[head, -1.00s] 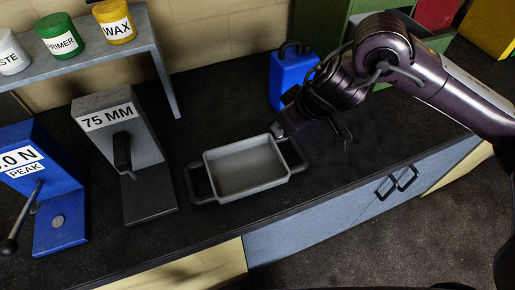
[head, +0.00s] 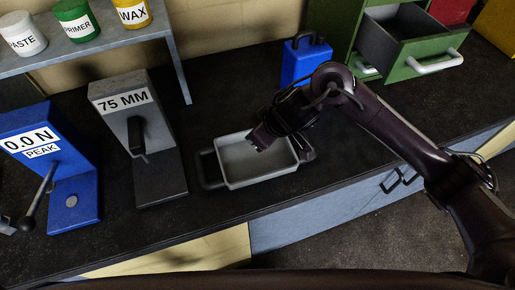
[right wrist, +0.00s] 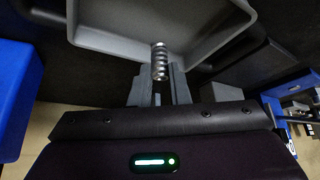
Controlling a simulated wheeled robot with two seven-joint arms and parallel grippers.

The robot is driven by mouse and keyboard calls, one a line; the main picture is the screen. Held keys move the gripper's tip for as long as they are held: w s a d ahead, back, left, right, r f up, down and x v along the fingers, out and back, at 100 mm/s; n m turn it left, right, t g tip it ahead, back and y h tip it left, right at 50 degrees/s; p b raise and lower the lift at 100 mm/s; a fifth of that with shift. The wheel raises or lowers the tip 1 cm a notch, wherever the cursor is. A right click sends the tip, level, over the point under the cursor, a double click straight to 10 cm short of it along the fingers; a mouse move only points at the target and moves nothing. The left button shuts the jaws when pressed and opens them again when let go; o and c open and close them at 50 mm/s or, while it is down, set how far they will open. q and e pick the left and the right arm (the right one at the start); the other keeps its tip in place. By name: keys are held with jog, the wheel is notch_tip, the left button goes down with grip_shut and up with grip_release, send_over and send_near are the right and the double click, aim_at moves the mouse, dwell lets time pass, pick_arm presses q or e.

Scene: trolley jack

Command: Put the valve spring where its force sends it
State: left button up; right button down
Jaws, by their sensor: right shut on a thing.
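The valve spring (right wrist: 159,62) is a small silver coil in the right wrist view, upright between my right fingers. My right gripper (head: 258,138) is shut on it, over the back part of the grey tray (head: 232,183). The tray's rim also shows in the right wrist view (right wrist: 115,47). The spring cannot be made out in the head view. A blue press (head: 75,180) with a lever reads "0.0 N PEAK" at the left. A grey stand (head: 160,170) marked "75 MM" is between it and the tray.
A grey shelf (head: 160,36) at the back left bears paste, primer and wax tubs (head: 132,14). A blue box with a handle (head: 303,62) is behind the tray. A green cabinet (head: 405,72) has an open drawer (head: 400,35). Dark bench top is clear in front of the tray.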

notch_tip(320, 180, down, 6)
jog(key=shift+r, duration=0.2)
jog(key=shift+d, duration=0.1)
jog(key=shift+f, duration=0.15)
jog(key=c, duration=1.4)
grip_release()
jog(key=shift+o, duration=0.2)
